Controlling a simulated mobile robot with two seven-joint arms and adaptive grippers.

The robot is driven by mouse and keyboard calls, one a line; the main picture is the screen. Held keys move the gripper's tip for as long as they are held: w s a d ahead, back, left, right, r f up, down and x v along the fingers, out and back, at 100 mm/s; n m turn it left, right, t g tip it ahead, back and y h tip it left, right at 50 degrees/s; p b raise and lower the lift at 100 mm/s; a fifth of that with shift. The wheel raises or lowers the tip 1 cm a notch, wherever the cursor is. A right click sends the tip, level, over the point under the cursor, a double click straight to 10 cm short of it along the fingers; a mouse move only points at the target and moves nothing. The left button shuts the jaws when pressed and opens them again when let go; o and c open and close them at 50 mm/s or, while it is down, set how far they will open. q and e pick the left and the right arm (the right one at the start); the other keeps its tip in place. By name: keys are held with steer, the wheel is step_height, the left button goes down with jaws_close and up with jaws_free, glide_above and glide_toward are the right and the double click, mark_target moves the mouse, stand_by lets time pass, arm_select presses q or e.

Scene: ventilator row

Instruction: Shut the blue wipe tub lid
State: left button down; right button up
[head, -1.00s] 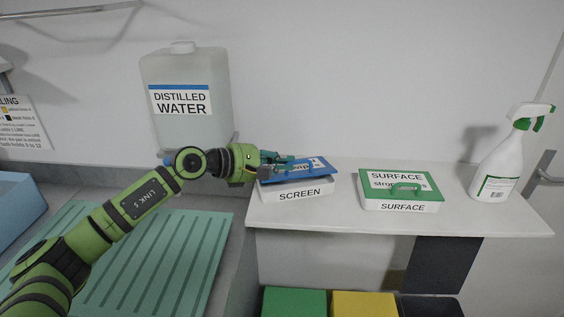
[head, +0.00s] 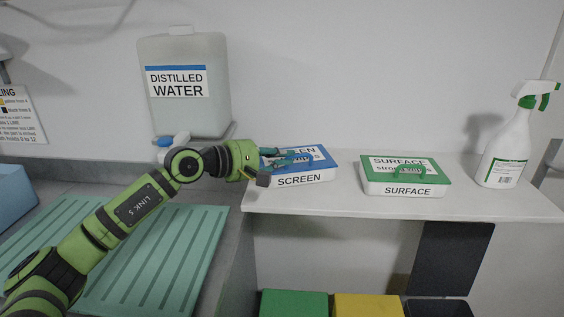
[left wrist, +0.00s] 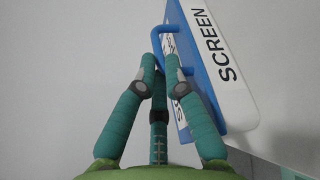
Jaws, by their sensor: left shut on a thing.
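The wipe tub marked SCREEN (head: 300,179) is a white box on the white shelf, with a blue lid (head: 322,153). The lid lies flat on the tub, and I see no gap along the front edge. My left gripper (head: 288,160) reaches in from the left over the lid and hides part of its top. In the left wrist view the fingers (left wrist: 161,66) are closed in at the lid's blue handle (left wrist: 160,31); the white tub wall (left wrist: 222,60) shows to the right. My right gripper is not in view.
A closed green-lidded SURFACE tub (head: 405,190) and a spray bottle (head: 508,150) stand further right on the shelf (head: 345,200). A distilled water container (head: 185,110) stands behind my left arm. Below are green (head: 293,304) and yellow (head: 368,306) bins.

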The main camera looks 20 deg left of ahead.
arm_select(q)
steer(key=shift+f, duration=0.15)
steer(key=c, duration=1.4)
jaws_free()
steer(key=shift+o, duration=0.2)
steer(key=shift+s+a, duration=0.1)
steer(key=shift+s+a, duration=0.15)
steer(key=shift+s, duration=0.05)
steer(key=v, duration=1.1)
steer(key=shift+s, duration=0.2)
